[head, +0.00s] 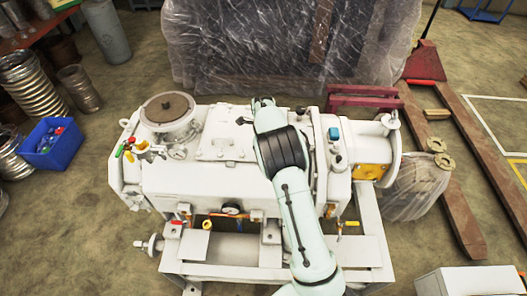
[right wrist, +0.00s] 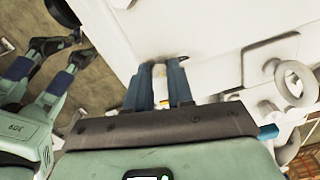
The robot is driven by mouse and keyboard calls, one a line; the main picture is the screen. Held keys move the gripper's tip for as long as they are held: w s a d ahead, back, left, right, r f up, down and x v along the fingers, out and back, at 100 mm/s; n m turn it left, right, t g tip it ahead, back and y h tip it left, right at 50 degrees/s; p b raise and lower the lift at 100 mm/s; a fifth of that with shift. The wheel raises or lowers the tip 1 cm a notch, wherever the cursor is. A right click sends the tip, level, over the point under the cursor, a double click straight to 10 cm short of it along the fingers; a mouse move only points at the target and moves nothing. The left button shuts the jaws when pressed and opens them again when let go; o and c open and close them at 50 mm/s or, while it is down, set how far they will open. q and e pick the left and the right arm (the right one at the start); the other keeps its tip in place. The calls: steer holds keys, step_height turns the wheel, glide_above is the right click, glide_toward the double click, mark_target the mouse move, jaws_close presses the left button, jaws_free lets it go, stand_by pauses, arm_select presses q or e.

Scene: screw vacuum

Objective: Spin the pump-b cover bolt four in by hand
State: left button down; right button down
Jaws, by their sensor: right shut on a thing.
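The white vacuum pump unit (head: 225,180) fills the middle of the head view, with a raised cover plate (head: 216,140) on top. My right arm reaches over it, and my right gripper (head: 262,104) is at its far top edge. In the right wrist view, the two dark blue fingers of my right gripper (right wrist: 160,82) point at a white pump surface (right wrist: 185,30). They are shut on a small pale piece (right wrist: 159,78), apparently the cover bolt. Its head and thread are mostly hidden between the fingers. My left gripper cannot be made out in either view.
A round flange with a brown lid (head: 168,107) and coloured valve handles (head: 138,150) stand at the pump's left. A plastic-wrapped load (head: 285,45) stands close behind. A blue bin (head: 52,145) is on the floor at left. A lifting ring (right wrist: 294,84) is right of the gripper.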

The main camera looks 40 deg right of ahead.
steer(key=shift+w+r, duration=0.1)
stand_by(0.5)
steer(key=c, duration=1)
jaws_free()
step_height(320, 180, up, 13)
steer(key=shift+r, duration=0.15)
